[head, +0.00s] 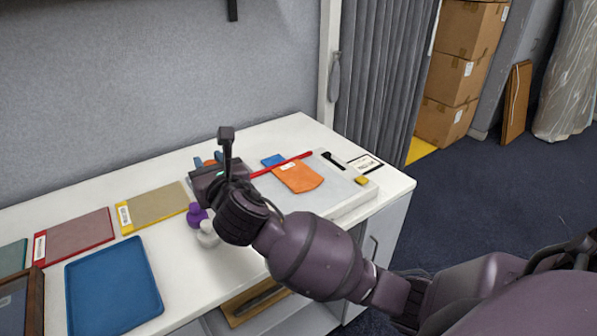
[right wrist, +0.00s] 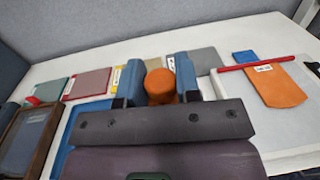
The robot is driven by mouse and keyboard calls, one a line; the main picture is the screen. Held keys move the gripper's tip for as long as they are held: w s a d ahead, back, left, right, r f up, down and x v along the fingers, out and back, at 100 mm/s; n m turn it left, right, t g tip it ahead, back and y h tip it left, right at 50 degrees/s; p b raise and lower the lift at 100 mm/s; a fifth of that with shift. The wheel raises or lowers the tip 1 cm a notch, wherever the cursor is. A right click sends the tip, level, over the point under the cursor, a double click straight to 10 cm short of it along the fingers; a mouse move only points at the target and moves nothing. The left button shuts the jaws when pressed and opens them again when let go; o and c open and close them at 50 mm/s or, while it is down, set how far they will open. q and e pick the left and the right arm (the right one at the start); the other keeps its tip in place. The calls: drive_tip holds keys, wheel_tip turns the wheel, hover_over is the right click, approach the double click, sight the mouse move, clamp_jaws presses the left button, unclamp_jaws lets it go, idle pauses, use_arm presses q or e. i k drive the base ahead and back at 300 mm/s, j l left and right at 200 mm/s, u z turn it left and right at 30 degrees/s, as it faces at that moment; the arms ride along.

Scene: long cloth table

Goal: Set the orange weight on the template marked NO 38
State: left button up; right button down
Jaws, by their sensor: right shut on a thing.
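The orange weight (right wrist: 160,84) is between the two blue fingers of my right gripper (right wrist: 160,80), which is shut on it. In the head view only a bit of orange (head: 210,163) shows past the wrist, over the back of the table. Flat templates lie in a row along the back: a green one (head: 12,257), a red-edged one (head: 78,237) and a yellow-edged tan one (head: 155,207). A grey one (right wrist: 205,62) shows right of the fingers in the wrist view. I cannot read NO 38 on any label. My left gripper is not in view.
A purple weight (head: 196,213) and a white weight (head: 207,235) stand below the gripper. A blue tray (head: 113,285) and a wooden frame (head: 35,303) lie at the front left. A pale board (head: 345,196) at right bears an orange pouch-shaped piece (head: 300,178) and a red strip.

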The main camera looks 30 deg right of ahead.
sight(297, 174)
drive_tip(key=i+l, duration=0.1)
drive_tip(key=l, duration=0.25)
drive_tip(key=i+l, duration=0.1)
drive_tip(key=l, duration=0.2)
drive_tip(key=i+l, duration=0.1)
drive_tip(key=l, duration=0.25)
drive_tip(key=i+l, duration=0.15)
drive_tip(key=l, duration=0.15)
